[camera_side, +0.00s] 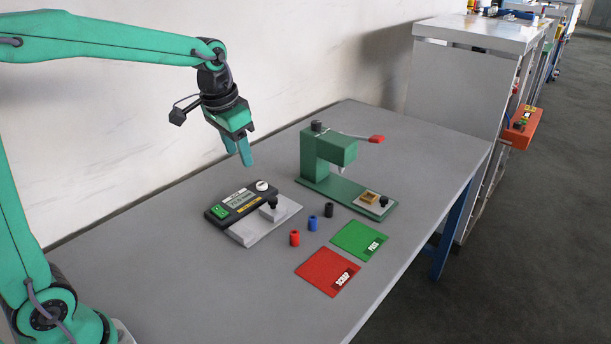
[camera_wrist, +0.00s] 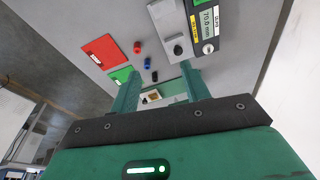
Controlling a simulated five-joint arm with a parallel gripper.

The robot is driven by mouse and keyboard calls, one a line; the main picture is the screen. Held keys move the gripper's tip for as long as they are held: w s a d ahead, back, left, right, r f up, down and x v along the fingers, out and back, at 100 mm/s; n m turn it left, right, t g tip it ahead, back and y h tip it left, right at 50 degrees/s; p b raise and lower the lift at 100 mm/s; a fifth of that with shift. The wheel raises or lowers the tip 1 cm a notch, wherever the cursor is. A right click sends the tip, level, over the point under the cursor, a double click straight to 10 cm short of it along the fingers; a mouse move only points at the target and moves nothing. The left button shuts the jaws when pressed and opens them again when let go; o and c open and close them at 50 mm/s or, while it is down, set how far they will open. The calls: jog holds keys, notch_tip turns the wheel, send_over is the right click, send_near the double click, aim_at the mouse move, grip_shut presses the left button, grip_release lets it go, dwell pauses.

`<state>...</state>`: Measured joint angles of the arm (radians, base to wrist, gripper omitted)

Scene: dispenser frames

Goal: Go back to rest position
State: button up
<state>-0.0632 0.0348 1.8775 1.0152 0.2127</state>
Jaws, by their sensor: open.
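My gripper (camera_side: 246,160) hangs in the air above the back of the grey table, near the measuring device and left of the green press. Its fingers point down and nothing is between them. In the wrist view, my gripper (camera_wrist: 160,95) shows two green fingers spread apart. The arm reaches in from the left, and no part of the gripper touches the table or the objects.
The table (camera_side: 190,290) holds a measuring device (camera_side: 240,201), a green press (camera_side: 325,160) with a red-tipped lever, and red (camera_side: 294,239), blue (camera_side: 312,223) and black (camera_side: 329,210) cylinders. Red (camera_side: 322,268) and green (camera_side: 352,238) mats lie in front. The left table area is clear.

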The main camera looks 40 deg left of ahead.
jog(key=s+d+n+t, duration=0.1)
jog(key=s+d+t, duration=0.1)
jog(key=s, duration=1.7)
jog(key=shift+d+r+n+t, duration=0.15)
jog(key=shift+d+n+t, duration=0.2)
jog(key=shift+t, duration=0.25)
